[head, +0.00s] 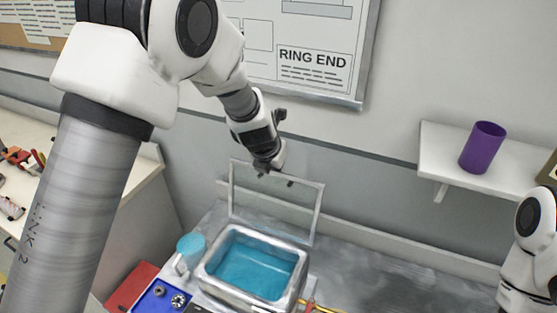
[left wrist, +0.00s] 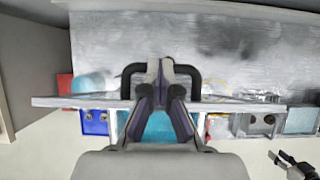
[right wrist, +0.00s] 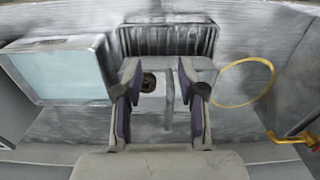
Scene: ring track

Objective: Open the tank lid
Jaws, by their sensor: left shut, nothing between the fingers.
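The tank (head: 208,270) is a metal box with an open top, and blue liquid shows inside. Its framed, see-through lid (head: 318,215) stands raised, nearly upright, along the tank's back edge. In the left wrist view the lid (left wrist: 60,102) shows almost edge-on, with a black handle (left wrist: 190,70) behind my fingers. My left gripper (head: 264,168) is at the lid's top edge, shut and empty; its shut fingers (left wrist: 160,68) overlap the handle in the picture. Whether they touch it I cannot tell. My right gripper (right wrist: 158,72) is open and empty above a grey surface.
A blue cup (head: 190,246) and a blue tray (head: 158,296) with metal parts stand left of the tank. A purple cup (head: 482,148) is on a wall shelf. In the right wrist view there is a yellow ring (right wrist: 221,82) and a finned grey block (right wrist: 165,38).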

